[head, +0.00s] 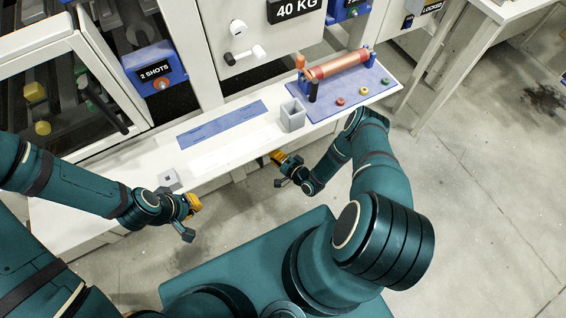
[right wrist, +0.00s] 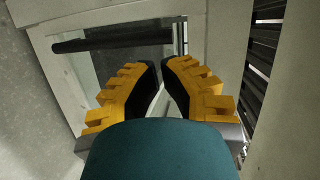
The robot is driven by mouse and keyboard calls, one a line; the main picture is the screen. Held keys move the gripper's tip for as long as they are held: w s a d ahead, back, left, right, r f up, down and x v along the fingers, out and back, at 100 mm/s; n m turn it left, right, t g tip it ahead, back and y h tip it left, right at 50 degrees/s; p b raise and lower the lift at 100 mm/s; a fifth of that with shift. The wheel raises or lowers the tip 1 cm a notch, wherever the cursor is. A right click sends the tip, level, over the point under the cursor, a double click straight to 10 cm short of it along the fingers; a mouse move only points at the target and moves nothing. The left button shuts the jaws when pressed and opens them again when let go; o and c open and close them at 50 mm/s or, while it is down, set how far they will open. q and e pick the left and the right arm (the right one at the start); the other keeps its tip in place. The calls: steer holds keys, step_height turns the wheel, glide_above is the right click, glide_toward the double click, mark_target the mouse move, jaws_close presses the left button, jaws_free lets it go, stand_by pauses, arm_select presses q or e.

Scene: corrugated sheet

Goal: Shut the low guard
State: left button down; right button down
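In the right wrist view, a framed clear panel with a dark bar handle (right wrist: 108,40) lies beyond my fingers. It looks like the low guard, set in a pale frame; its hinge and exact opening angle cannot be made out. My right gripper (right wrist: 161,63) points toward this panel, its yellow fingers nearly together with nothing between them. The handle is to the upper left of the fingertips and appears clear of them. In the head view my right gripper (head: 277,158) is low at the bench's front edge. My left gripper (head: 194,204) hangs before the bench; its finger gap is unclear.
The white bench (head: 120,190) bears a blue strip (head: 222,124), a small grey open box (head: 292,115) and a blue board (head: 350,98) with a red roller (head: 338,64). A dark-handled window guard (head: 102,106) stands at left. Floor is open at right.

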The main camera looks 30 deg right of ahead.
arm_select(q)
steer(key=shift+w+f+b, duration=0.15)
steer(key=shift+f+b, duration=0.3)
steer(key=shift+f, duration=0.15)
arm_select(e)
steer(key=x, duration=0.6)
steer(key=shift+w, duration=0.1)
